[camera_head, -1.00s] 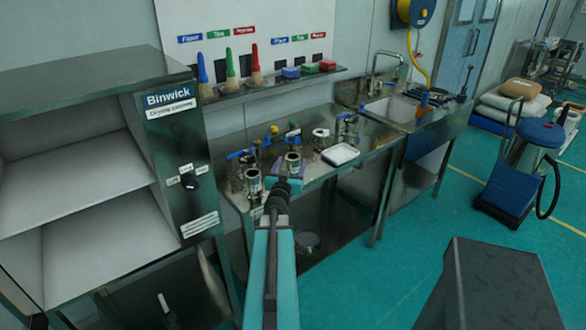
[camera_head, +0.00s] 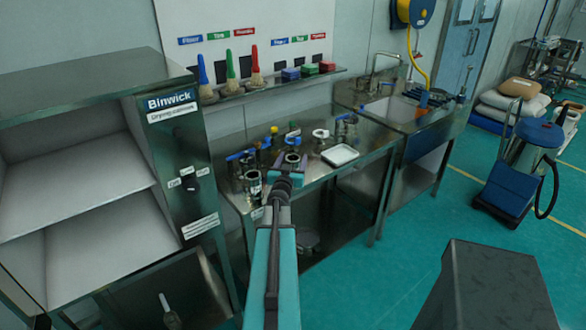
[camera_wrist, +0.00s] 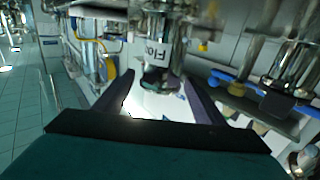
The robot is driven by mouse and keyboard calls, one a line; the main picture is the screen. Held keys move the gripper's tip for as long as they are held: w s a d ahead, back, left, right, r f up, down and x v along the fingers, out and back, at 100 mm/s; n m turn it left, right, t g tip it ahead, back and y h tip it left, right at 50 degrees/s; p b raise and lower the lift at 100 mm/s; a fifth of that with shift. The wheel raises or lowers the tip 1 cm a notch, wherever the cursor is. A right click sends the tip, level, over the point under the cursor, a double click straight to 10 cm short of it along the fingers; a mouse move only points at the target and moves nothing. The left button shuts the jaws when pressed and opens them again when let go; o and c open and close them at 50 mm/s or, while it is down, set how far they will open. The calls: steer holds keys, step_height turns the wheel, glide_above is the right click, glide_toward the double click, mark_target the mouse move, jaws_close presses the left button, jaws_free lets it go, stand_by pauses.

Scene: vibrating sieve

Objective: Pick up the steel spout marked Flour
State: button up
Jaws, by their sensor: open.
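A steel spout with a white label reading "Flo..." (camera_wrist: 155,45) stands ahead of my gripper in the wrist view. Its lower part lies between and just beyond the fingertips; I cannot tell if they touch it. In the head view my gripper (camera_head: 287,173) is over the front of the steel table, among several steel fittings. In the wrist view my gripper (camera_wrist: 157,85) has its two dark fingers apart, with nothing clamped between them.
Steel fittings with blue handles (camera_wrist: 232,85) are close on the right in the wrist view. On the steel table (camera_head: 318,178) a white tray (camera_head: 340,155) lies to the right. The Binwick cabinet (camera_head: 180,150) stands to the left.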

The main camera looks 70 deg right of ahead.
steer(key=shift+w+d, duration=0.1)
steer(key=shift+d, duration=0.4)
steer(key=c, duration=1.3)
steer(key=shift+c, duration=0.2)
